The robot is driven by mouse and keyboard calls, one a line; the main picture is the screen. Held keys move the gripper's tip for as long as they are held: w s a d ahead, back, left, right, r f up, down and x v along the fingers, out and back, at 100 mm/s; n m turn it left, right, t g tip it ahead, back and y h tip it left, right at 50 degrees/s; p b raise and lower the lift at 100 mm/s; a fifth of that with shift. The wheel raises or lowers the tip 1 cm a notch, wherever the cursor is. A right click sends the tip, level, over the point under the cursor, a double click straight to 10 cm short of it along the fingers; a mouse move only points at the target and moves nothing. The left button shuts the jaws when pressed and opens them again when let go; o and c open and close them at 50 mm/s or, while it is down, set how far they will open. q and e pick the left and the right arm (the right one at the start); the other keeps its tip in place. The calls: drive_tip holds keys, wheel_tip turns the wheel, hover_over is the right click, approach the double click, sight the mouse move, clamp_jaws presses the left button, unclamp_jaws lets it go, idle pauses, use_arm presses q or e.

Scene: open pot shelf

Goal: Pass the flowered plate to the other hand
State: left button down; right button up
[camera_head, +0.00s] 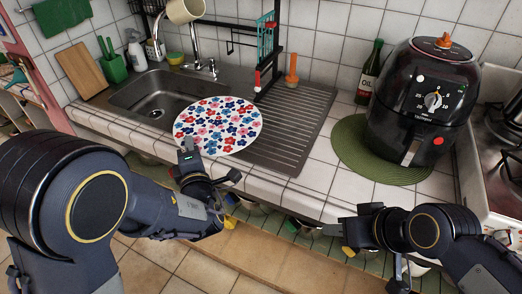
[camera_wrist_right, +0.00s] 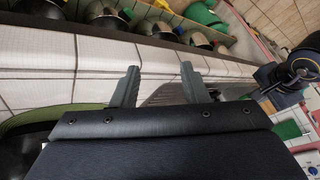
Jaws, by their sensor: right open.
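The flowered plate (camera_head: 217,122) is white and round with red, pink and blue flowers. It appears over the edge between the sink and the drainboard in the head view. Whether it rests there or is held up cannot be told. My left gripper (camera_head: 208,168) is at the plate's near edge, with one finger close to the rim. Its grip on the plate is unclear. My right gripper (camera_head: 338,239) is open and empty, in front of the counter, right of the plate and apart from it. Its two fingers stand apart in the right wrist view (camera_wrist_right: 157,88), with nothing between them.
A black air fryer (camera_head: 425,95) stands on a green round mat (camera_head: 358,151) at the right. A dark bottle (camera_head: 369,73) stands behind it. The sink (camera_head: 150,97) and faucet (camera_head: 193,40) are at the left. Pots (camera_wrist_right: 155,27) fill the open shelf below the counter.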

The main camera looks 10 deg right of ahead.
drive_tip(key=w+d+n+t, duration=0.1)
drive_tip(key=w+n, duration=0.1)
drive_tip(key=w, duration=0.1)
drive_tip(key=w+d+n+t+h, duration=0.1)
drive_tip(key=w+d+n, duration=0.1)
drive_tip(key=w, duration=0.2)
drive_tip(key=w+d+n+t+h, duration=0.1)
drive_tip(key=w+n, duration=0.1)
drive_tip(key=w, duration=0.2)
drive_tip(key=shift+d+r, duration=0.15)
drive_tip(key=shift+r, duration=0.25)
drive_tip(key=w+n+t, duration=0.2)
drive_tip(key=w+n, duration=0.4)
drive_tip(key=n+t+y, duration=0.1)
drive_tip(key=n+y, duration=1.1)
drive_tip(key=n, duration=0.4)
approach(237, 132)
drive_tip(key=x, duration=0.3)
drive_tip(key=f+x, duration=0.1)
drive_tip(key=x, duration=0.6)
drive_tip(key=shift+w+f, duration=0.15)
drive_tip(key=shift+w, duration=0.1)
drive_tip(key=shift+c, duration=0.4)
use_arm(q)
drive_tip(key=shift+r, duration=0.1)
use_arm(e)
clamp_jaws()
